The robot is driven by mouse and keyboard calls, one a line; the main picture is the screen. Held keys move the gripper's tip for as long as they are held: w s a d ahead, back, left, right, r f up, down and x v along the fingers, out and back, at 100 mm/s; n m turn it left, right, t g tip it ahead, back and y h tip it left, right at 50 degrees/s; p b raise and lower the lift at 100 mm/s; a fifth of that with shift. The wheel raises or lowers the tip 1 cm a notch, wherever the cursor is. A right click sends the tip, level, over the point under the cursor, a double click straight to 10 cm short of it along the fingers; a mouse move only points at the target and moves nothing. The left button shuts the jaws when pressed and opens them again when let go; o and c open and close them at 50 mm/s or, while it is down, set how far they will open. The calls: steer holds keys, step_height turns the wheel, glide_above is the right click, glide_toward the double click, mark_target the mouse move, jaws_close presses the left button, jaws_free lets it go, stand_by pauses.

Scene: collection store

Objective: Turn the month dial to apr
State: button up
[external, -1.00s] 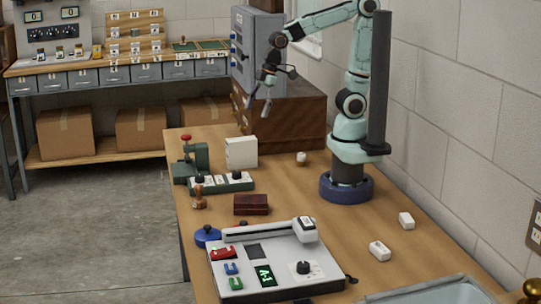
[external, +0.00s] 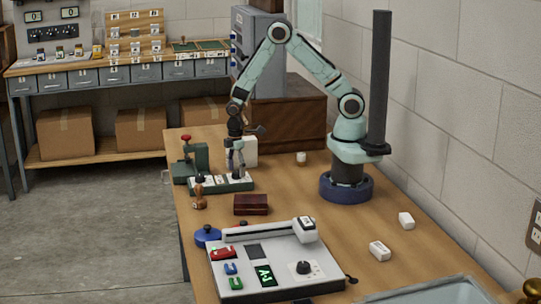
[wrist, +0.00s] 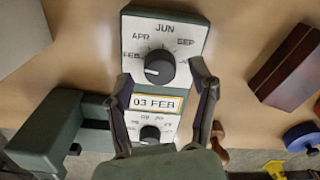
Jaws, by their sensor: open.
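The date device (external: 220,186) is a green base with white plates on the wooden table. In the wrist view its month dial (wrist: 160,68) is a black knob ringed by labels including FEB, APR, JUN and SEP. Its white mark points left, toward FEB. The date window (wrist: 157,103) reads 03 FEB. A second, smaller dial (wrist: 150,134) sits beyond the window, partly hidden by my gripper. My gripper (wrist: 161,76) is open, with one finger on each side of the month dial and apart from it. In the external view my gripper (external: 235,164) points down over the device's right end.
A green press with a red knob (external: 187,158) stands behind the device at left. A wooden-handled stamp (external: 199,194) is in front, with a dark red box (external: 251,204) nearby. A white block (external: 249,150) stands close behind my gripper.

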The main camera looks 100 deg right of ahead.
steer(key=shift+f, duration=0.4)
jaws_close()
steer(key=shift+m, duration=0.3)
steer(key=m, duration=0.3)
steer(key=shift+m, duration=2.1)
